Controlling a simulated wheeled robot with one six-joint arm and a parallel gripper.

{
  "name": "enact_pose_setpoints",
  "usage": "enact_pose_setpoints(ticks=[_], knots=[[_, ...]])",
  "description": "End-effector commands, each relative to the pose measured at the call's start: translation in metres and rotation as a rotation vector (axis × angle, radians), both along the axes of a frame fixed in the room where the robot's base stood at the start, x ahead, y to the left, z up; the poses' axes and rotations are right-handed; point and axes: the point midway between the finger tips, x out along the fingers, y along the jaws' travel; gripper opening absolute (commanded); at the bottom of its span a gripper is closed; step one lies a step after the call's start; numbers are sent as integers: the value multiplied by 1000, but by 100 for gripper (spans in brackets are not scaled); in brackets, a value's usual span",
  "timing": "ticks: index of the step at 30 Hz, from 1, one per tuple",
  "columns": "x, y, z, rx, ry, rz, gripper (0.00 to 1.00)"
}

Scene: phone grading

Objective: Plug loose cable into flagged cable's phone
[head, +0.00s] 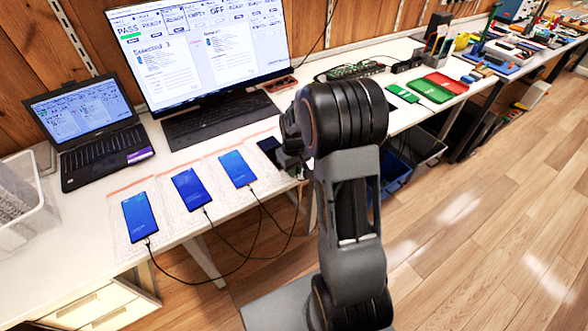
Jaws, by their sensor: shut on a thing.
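Three lit blue phones lie in a row on paper sheets: a left phone (140,217), a middle phone (188,189) and a right phone (237,169). Each has a dark cable at its near end, hanging over the table's front edge. A dark-screened phone (268,146) lies further right, partly hidden by my gripper. My gripper (291,160) is low over the front edge beside that phone, largely hidden by my arm. It is shut on what appears to be the loose cable (297,205), which hangs below it. The plug and any contact with the dark phone are hidden.
A monitor (205,45) reading "Selected 3" and "PASS", a keyboard (221,118) and a laptop (90,130) stand behind the phones. A clear bin (22,205) is at left. Green and red cases (432,88) lie right of my arm. Cables loop below the edge.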

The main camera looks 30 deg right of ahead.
Motion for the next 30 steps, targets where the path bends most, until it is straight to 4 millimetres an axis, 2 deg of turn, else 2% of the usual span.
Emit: enact_pose_setpoints(ticks=[11,12,21,30], knots=[[1,0,0,0,0,0,0],[1,0,0,0,0,0,13],[1,0,0,0,0,0,41],[1,0,1,0,0,0,41]])
